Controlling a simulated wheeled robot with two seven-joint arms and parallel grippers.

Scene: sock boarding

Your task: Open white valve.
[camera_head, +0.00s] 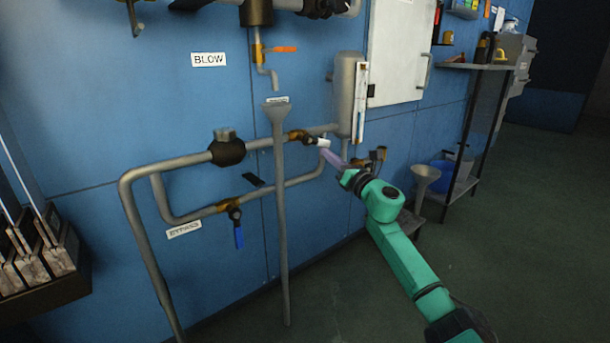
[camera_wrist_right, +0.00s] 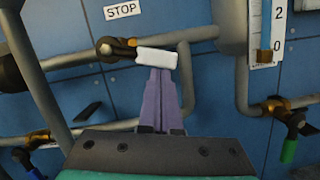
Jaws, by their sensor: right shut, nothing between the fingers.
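The white valve handle (camera_head: 323,142) sits on the upper pipe, to the right of its brass valve body (camera_head: 297,136). In the right wrist view the white handle (camera_wrist_right: 157,59) points right, roughly along the pipe, from a dark lever arm (camera_wrist_right: 122,47). My right gripper (camera_head: 328,156) is shut and empty, its purple fingers just below the white handle. In the wrist view the fingertips (camera_wrist_right: 160,72) come up to the handle's lower edge; I cannot tell whether they touch. My left gripper is not in view.
A blue-handled valve (camera_head: 238,236) is on the lower bypass pipe. An orange-handled valve (camera_head: 285,49) is above. A grey tank (camera_head: 346,95) with a level gauge (camera_wrist_right: 267,30) stands right of the white handle. A green-handled valve (camera_wrist_right: 289,151) is lower right. A funnel pipe (camera_head: 279,200) stands left.

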